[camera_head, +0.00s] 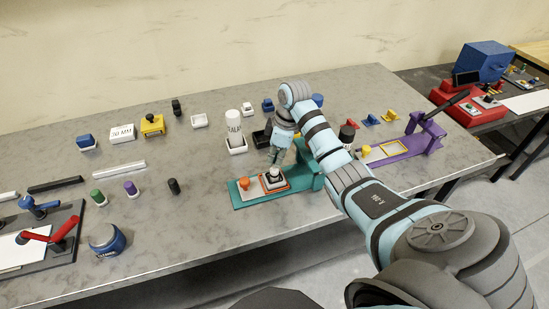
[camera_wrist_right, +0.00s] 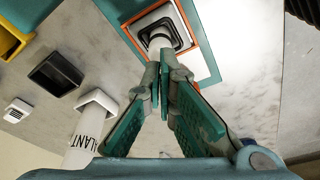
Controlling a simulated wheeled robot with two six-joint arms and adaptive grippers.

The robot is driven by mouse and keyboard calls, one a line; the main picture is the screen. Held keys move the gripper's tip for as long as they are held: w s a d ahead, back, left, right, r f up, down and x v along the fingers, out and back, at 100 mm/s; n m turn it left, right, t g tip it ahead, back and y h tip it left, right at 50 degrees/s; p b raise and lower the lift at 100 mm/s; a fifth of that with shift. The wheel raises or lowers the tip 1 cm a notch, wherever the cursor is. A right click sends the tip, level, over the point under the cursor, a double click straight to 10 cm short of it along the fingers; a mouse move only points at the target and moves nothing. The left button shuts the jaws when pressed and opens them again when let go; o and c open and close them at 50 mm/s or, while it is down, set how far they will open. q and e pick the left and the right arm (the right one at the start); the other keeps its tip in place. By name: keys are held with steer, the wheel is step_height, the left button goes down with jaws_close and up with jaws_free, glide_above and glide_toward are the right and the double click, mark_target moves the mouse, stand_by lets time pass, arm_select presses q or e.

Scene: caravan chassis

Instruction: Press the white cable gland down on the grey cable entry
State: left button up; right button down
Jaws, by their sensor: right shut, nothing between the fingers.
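The white cable gland (camera_head: 274,172) stands on the dark grey square cable entry (camera_head: 275,183), inside an orange-edged plate at the right of the teal fixture. In the right wrist view the gland (camera_wrist_right: 159,41) shows as a pale stub inside the square frame of the entry (camera_wrist_right: 182,32). My right gripper (camera_head: 273,160) is directly above the gland, pointing down. In the wrist view its fingertips (camera_wrist_right: 161,68) are shut together with nothing between them, at or very near the gland's top. I cannot tell whether they touch it. My left gripper is not in view.
The teal fixture (camera_head: 240,202) also carries an orange knob (camera_head: 243,183) just left of the gland. A white labelled bottle (camera_head: 234,126) stands close behind. A purple fixture (camera_head: 428,144) lies to the right. Free table lies at the front left of the teal fixture.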

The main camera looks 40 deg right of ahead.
mark_target(275, 169)
steer(key=shift+f, duration=0.1)
stand_by(0.6)
steer(key=shift+f+b, duration=0.4)
steer(key=shift+f, duration=0.35)
steer(key=shift+s+a+f+p, duration=0.1)
steer(key=shift+p, duration=0.2)
stand_by(0.3)
steer(key=p+v, duration=0.4)
steer(key=p, duration=0.1)
steer(key=shift+w+a+r, duration=0.25)
steer(key=shift+w+r, duration=0.1)
steer(key=shift+w, duration=0.05)
steer(key=shift+w+a+v, duration=0.15)
steer(key=shift+v, duration=0.9)
steer(key=shift+w+a+v, duration=0.15)
steer(key=shift+w+v, duration=0.05)
steer(key=shift+v, duration=0.9)
steer(key=shift+r, duration=0.1)
